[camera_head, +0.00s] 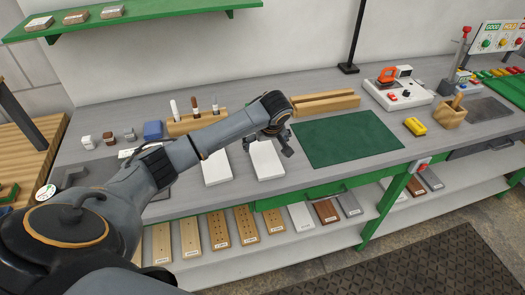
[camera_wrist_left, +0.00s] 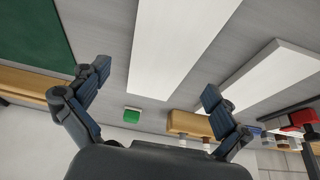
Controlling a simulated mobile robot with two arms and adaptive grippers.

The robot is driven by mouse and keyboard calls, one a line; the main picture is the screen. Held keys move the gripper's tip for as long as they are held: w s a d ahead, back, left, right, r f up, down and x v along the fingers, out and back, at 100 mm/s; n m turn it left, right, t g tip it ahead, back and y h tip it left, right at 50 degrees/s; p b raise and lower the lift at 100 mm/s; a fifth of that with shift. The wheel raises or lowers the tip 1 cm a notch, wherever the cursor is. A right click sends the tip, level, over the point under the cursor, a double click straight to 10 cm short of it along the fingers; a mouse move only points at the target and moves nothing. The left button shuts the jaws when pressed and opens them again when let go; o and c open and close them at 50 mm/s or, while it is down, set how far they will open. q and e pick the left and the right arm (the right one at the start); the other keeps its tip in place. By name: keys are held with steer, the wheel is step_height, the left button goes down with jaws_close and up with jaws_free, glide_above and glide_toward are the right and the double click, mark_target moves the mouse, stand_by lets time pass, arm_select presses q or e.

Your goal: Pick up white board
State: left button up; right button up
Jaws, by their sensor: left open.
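Two flat white boards lie side by side on the grey bench top. The right white board (camera_head: 266,163) is next to the green mat and sits under my left gripper (camera_head: 269,147). The left white board (camera_head: 216,168) is partly covered by my left arm. In the left wrist view my left gripper (camera_wrist_left: 156,84) is open and empty. The right white board (camera_wrist_left: 178,45) shows between and beyond its two fingers, and the left white board (camera_wrist_left: 275,75) lies off to the right. I cannot tell whether the fingers touch the board. My right gripper is not in view.
The green mat (camera_head: 345,141) lies clear to the right. A wooden block (camera_head: 325,103) and a tool holder (camera_head: 196,122) stand behind the boards. A white device (camera_head: 397,94) is at the back right. Several boards, including a white one (camera_head: 301,216), lie on the lower shelf.

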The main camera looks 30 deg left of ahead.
mark_target(262, 151)
arm_select(q)
steer(key=shift+x, duration=1.75)
steer(key=shift+s, duration=0.15)
steer(key=c, duration=1.4)
